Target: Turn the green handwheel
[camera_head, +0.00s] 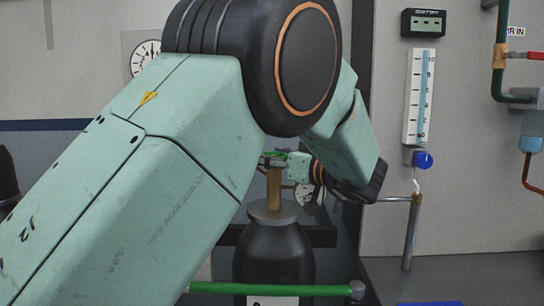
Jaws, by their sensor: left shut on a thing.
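The green handwheel (279,154) is small in the middle of the head view, on top of a brass valve stem (274,188) above a dark, bottle-shaped cylinder (272,250). My left arm fills the left and top centre and bends back down. Its gripper (285,163) reaches the handwheel from the right and is shut on it. The elbow and forearm stand in front of the area above the wheel, and much of the wheel and the fingertips is hidden or too small to make out. My right gripper is not in view.
A green bar (275,290) crosses in front of the cylinder. A round gauge (309,196) is partly hidden behind the gripper. At right are a flow tube (418,97) with a blue knob (423,160), an upright grey pipe (410,236) and a red-handled valve (523,55).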

